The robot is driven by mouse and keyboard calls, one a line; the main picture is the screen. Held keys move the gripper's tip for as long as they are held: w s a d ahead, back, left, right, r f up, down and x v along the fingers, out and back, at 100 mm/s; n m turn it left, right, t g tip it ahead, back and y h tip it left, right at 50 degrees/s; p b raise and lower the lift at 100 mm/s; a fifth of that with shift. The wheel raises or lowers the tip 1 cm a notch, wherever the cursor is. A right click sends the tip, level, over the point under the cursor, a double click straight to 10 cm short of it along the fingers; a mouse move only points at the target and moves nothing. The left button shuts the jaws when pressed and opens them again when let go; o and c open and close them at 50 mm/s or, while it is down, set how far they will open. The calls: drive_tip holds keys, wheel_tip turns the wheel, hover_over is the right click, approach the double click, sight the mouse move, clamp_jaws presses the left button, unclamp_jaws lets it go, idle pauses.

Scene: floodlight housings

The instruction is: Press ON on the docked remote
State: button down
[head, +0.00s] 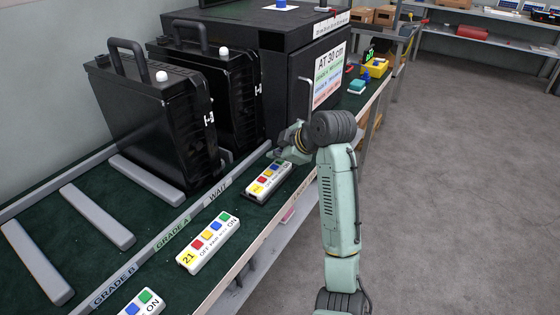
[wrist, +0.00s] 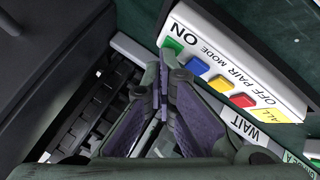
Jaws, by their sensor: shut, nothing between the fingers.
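The docked remote (head: 268,182) is white and sits in a dark holder at the table's front edge, beside the WAIT label. In the wrist view the remote (wrist: 240,60) shows green, blue, yellow and red buttons and a yellow ALL label. Its green button (wrist: 172,45) lies beside the word ON. My gripper (head: 277,150) is over the far end of this remote in the head view. In the wrist view my gripper (wrist: 162,68) is shut and empty, its tips close to the green button. I cannot tell whether they touch it.
A second remote (head: 208,242), marked 21, lies nearer on the table, and part of another (head: 142,303) shows at the bottom. Black floodlight housings (head: 160,120) stand to the left. A dark cabinet (head: 300,60) stands behind my gripper. Open floor (head: 460,180) lies to the right.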

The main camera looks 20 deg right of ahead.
sight(278, 163)
drive_tip(key=shift+r+p, duration=0.6)
drive_tip(key=shift+r, duration=0.15)
drive_tip(key=shift+r, duration=0.1)
wheel_tip(278, 163, up, 5)
drive_tip(key=p, duration=0.3)
drive_tip(key=shift+p, duration=0.35)
idle(0.4)
